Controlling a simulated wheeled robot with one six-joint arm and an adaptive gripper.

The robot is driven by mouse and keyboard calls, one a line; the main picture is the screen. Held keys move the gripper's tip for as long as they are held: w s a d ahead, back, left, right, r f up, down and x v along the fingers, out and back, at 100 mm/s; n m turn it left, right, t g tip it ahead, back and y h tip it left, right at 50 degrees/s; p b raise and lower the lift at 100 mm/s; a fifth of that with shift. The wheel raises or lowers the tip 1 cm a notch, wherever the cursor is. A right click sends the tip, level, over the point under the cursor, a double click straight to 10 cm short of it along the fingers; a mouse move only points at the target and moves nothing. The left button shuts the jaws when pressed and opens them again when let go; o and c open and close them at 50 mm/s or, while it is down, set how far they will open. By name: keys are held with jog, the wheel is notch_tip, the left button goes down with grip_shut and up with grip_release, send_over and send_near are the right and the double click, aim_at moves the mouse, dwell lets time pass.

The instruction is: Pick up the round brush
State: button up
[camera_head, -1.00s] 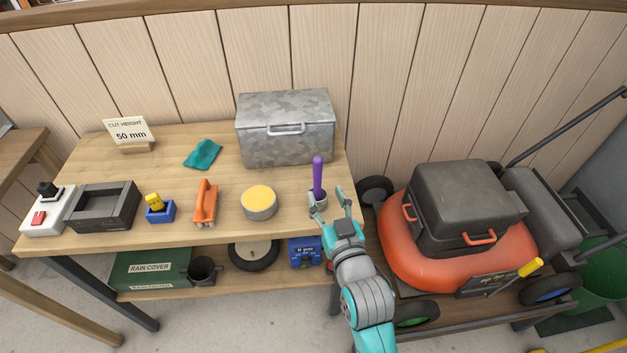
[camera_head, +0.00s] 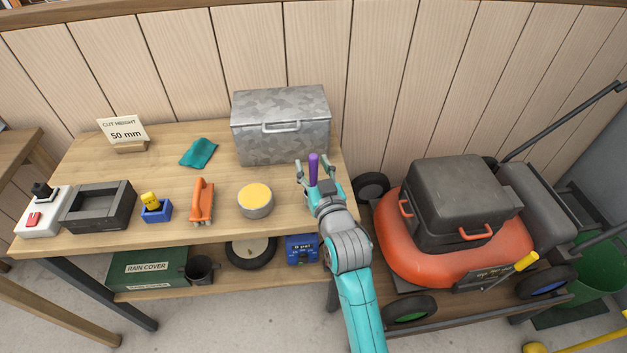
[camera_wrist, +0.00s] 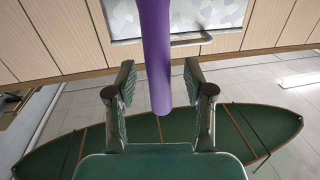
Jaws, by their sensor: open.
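The round brush (camera_head: 313,168) shows as an upright purple handle near the right end of the workbench, in front of the metal box. Its lower end is hidden behind my gripper in the head view. My gripper (camera_head: 315,167) is open, with one finger on each side of the handle. In the wrist view, the purple handle (camera_wrist: 156,50) runs down between the two open fingers (camera_wrist: 160,95), with a visible gap on both sides. No bristles can be seen.
The metal box (camera_head: 281,128) stands close behind. A round yellow-topped tin (camera_head: 255,201), an orange tool (camera_head: 202,201) and a teal cloth (camera_head: 199,152) lie to the left on the workbench (camera_head: 170,180). A red mower (camera_head: 450,235) stands to the right.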

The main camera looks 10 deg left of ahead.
grip_shut()
